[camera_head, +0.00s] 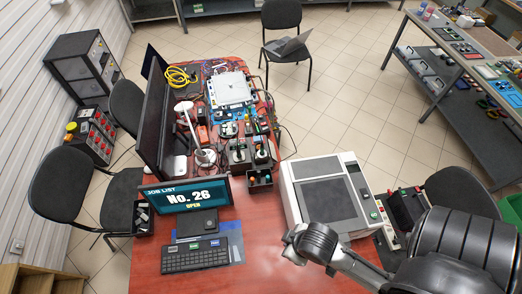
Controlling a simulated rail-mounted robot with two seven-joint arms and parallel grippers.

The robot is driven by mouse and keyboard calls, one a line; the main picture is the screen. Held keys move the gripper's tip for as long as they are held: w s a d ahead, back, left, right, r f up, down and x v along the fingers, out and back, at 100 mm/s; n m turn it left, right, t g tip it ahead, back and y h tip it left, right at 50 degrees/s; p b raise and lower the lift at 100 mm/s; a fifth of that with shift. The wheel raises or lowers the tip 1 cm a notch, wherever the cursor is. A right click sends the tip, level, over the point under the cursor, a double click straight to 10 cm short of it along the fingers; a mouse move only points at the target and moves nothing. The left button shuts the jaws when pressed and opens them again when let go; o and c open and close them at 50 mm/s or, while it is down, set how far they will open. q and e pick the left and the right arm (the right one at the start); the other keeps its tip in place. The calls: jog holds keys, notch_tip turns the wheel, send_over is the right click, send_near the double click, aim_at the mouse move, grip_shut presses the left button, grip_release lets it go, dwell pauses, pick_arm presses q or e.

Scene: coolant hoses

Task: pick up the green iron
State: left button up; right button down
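Two small dark stands stand side by side in the middle of the red desk. The right-hand stand (263,157) seems to hold an upright tool with a bit of green on it, which may be the green iron. It is too small to be sure. The left-hand stand (238,156) holds a similar upright tool. Neither of my grippers shows. Part of my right arm reaches in from the lower right, over the front right of the desk, well apart from the stands. My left arm is not in view.
A small black bin (259,183) sits just in front of the stands. A large white machine (325,196) stands to their right. A "No. 26" screen (186,197) and a keyboard (196,257) are at front left. A white lamp (195,135) stands left. The front middle desk is clear.

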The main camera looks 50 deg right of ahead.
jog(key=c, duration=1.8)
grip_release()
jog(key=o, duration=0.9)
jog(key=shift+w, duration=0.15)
